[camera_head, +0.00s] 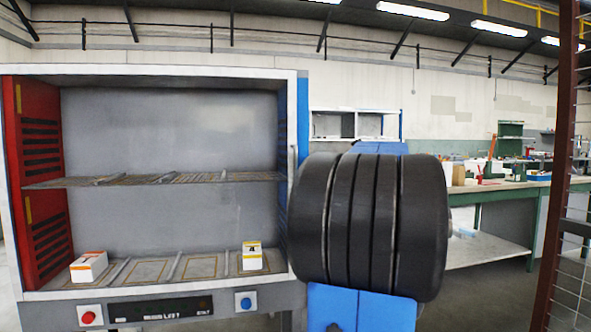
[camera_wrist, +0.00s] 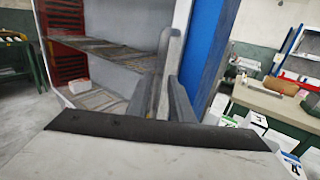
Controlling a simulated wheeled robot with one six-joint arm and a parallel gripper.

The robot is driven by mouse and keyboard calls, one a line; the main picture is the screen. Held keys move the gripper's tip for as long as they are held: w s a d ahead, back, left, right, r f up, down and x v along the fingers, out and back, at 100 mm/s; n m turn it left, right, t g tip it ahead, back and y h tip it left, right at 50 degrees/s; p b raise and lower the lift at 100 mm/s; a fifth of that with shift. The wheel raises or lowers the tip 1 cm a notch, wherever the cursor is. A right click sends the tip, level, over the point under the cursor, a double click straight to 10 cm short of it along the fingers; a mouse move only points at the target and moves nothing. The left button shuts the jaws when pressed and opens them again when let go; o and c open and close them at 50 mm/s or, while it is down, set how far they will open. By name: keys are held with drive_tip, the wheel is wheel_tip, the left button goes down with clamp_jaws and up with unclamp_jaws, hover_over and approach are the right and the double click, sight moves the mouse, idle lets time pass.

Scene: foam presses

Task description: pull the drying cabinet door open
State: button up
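The drying cabinet (camera_head: 170,72) fills the left of the head view, with a white frame, red vented inner wall and blue right side. Its inside shows clearly; I cannot tell whether a clear pane covers it. The frame looks flush with the body, with no visible gap. A pale upright handle (camera_head: 292,165) is at the frame's right edge. In the wrist view my gripper (camera_wrist: 165,100) is at this right edge, its grey fingers close to a grey upright bar that looks like the handle. Their grip on it is unclear. In the head view my arm hides the gripper.
Wire shelves (camera_head: 150,180) and two small boxes (camera_head: 88,267) (camera_head: 252,256) are inside the cabinet. Red (camera_head: 88,315) and blue (camera_head: 245,302) buttons are below. A green-legged workbench (camera_head: 500,188) stands at right, behind a brown mesh post (camera_head: 562,170).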

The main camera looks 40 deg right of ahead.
drive_tip(key=w, duration=0.7)
drive_tip(key=shift+a, duration=0.15)
clamp_jaws()
